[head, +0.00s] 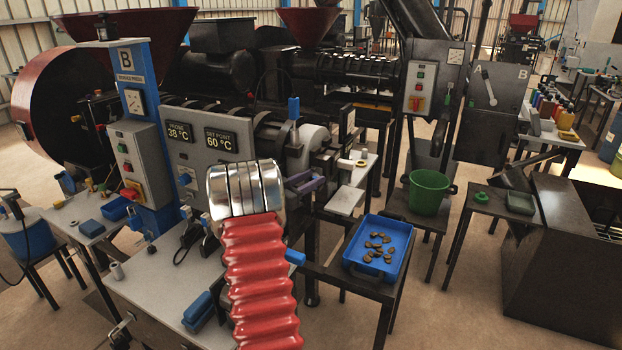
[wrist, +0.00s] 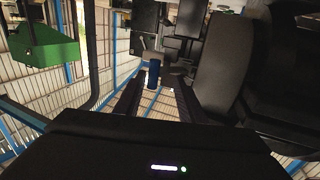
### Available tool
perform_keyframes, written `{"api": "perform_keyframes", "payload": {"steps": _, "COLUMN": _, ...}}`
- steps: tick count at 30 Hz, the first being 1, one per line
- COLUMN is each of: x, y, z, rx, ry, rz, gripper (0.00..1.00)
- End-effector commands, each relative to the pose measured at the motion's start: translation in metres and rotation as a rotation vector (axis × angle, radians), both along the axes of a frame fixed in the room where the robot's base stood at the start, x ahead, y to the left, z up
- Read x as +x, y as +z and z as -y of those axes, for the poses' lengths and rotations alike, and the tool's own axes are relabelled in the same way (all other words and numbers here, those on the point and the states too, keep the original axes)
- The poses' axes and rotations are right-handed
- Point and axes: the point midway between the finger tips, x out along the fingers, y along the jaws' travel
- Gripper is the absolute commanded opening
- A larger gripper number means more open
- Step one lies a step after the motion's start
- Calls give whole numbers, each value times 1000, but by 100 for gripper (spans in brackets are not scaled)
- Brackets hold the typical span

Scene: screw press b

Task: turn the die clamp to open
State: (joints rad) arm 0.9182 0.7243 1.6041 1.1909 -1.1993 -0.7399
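The die clamp's upright blue handle (head: 293,108) stands at the press's outlet end, beside a pale rounded housing (head: 312,138). My gripper (head: 312,183) shows its dark purple fingers below and slightly right of that handle in the head view, apart from it. In the wrist view my gripper (wrist: 157,84) is open, with its two fingers spread and nothing held. A blue grip (wrist: 153,73) shows between the fingertips there; I cannot tell whether it touches them. My silver wrist and red-sleeved arm hide part of the press front.
A blue tray (head: 362,262) with several brown pieces sits right of my arm. A green bucket (head: 428,192) stands behind it. A second blue handle (head: 295,257) shows close beside my sleeve. A panel (head: 196,152) reads 38 °C and 60 °C. Pale table (head: 150,285) lies left.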

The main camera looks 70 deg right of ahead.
Motion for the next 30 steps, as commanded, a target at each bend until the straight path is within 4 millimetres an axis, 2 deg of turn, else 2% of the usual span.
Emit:
{"api": "perform_keyframes", "payload": {"steps": 11, "x": 2, "y": 6, "z": 0, "rx": 1, "ry": 4, "rz": 1, "gripper": 36}}
{"api": "perform_keyframes", "payload": {"steps": 17, "x": 2, "y": 30, "z": -1, "rx": -1, "ry": 4, "rz": 3, "gripper": 36}}
{"api": "perform_keyframes", "payload": {"steps": 27, "x": -1, "y": 85, "z": 0, "rx": -1, "ry": 1, "rz": 2, "gripper": 36}}
{"api": "perform_keyframes", "payload": {"steps": 30, "x": -1, "y": 94, "z": 0, "rx": 0, "ry": 1, "rz": 1, "gripper": 36}}
